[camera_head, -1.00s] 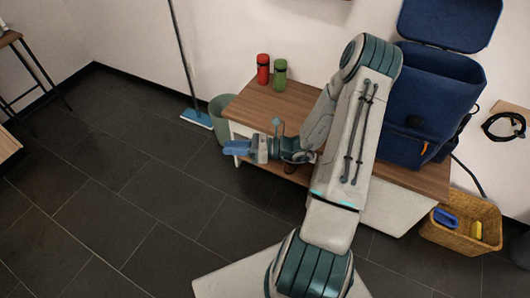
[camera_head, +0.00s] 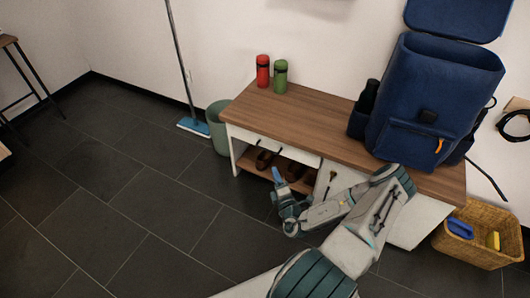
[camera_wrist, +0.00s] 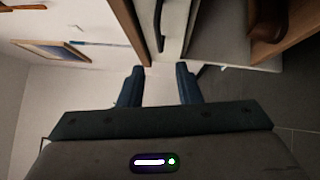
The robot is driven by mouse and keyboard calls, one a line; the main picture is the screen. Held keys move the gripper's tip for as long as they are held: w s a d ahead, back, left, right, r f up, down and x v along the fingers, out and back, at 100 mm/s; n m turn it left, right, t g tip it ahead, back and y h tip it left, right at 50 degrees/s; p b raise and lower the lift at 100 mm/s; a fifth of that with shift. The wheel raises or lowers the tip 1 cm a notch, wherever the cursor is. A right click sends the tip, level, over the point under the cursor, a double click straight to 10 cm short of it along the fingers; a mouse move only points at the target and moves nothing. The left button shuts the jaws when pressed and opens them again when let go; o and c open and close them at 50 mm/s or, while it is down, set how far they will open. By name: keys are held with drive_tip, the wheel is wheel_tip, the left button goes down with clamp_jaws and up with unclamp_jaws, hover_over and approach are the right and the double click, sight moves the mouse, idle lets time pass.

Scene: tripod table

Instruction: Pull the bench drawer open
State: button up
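The wooden-topped bench (camera_head: 310,118) stands against the wall. Its white drawer front (camera_head: 285,148) lies just under the top and looks flush with the bench. In the wrist view a dark handle bar (camera_wrist: 158,26) runs along the white front, beyond my fingertips and roughly between them. My gripper (camera_head: 276,174) is in front of the bench, below drawer height in the head picture. In the wrist view its two blue fingers (camera_wrist: 159,76) are apart with nothing between them. The fingers look apart from the handle.
Brown shoes (camera_head: 265,160) sit on the bench's lower shelf. A red bottle (camera_head: 263,71), a green bottle (camera_head: 281,76) and a blue backpack (camera_head: 425,100) stand on top. A green bin (camera_head: 218,125) is at left, a wicker basket (camera_head: 470,250) at right.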

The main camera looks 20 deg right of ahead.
sight(265, 149)
drive_tip(key=w+b, duration=0.1)
drive_tip(key=w, duration=0.3)
drive_tip(key=w+d+r+b, duration=0.1)
drive_tip(key=w, duration=0.3)
drive_tip(key=w+r+b, duration=0.1)
drive_tip(key=w, duration=0.3)
drive_tip(key=shift+w+d+b, duration=0.15)
drive_tip(key=shift+w+b, duration=0.15)
drive_tip(key=shift+w, duration=0.05)
drive_tip(key=shift+c, duration=0.3)
